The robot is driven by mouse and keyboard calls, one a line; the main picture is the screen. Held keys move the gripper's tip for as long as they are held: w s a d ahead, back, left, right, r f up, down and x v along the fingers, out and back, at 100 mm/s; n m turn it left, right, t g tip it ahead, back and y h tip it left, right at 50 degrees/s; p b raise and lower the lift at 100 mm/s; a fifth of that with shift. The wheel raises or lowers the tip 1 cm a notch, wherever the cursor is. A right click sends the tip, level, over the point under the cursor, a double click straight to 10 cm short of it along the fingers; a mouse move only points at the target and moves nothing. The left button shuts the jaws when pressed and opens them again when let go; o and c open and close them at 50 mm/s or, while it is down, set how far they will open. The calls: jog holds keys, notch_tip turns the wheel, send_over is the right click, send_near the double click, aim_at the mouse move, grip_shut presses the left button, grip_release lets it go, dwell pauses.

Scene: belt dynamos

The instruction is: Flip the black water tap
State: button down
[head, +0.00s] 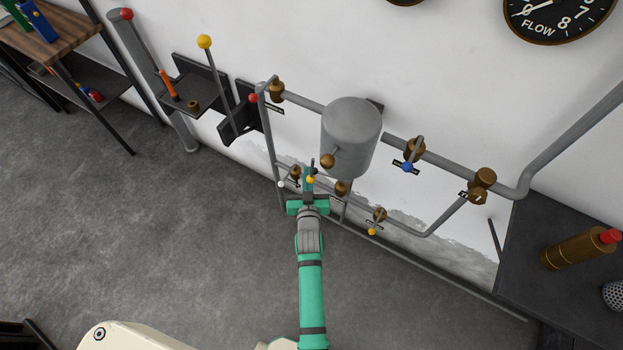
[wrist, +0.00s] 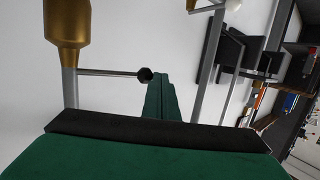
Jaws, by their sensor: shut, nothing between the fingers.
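The black water tap (wrist: 145,74) shows in the wrist view as a dark ball on the end of a thin grey rod. The rod runs sideways from a grey pipe below a brass fitting (wrist: 67,22). My gripper (wrist: 161,78) is shut and empty, its green fingertips close to the right of the black ball. I cannot tell whether they touch it. In the head view my gripper (head: 308,173) is at the low pipes, left of and below the grey tank (head: 350,135). The black ball cannot be made out clearly there.
Around my gripper are a white knob (head: 281,184), a yellow knob (head: 310,180) and pipes. A blue-knobbed valve (head: 407,167) and a yellow-knobbed valve (head: 372,231) are to the right. Tall levers (head: 205,42) stand left. A dark bench (head: 560,235) is right. The left floor is clear.

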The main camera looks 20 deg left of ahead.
jog(key=shift+w+a, duration=0.1)
jog(key=shift+w, duration=0.15)
dwell(0.6)
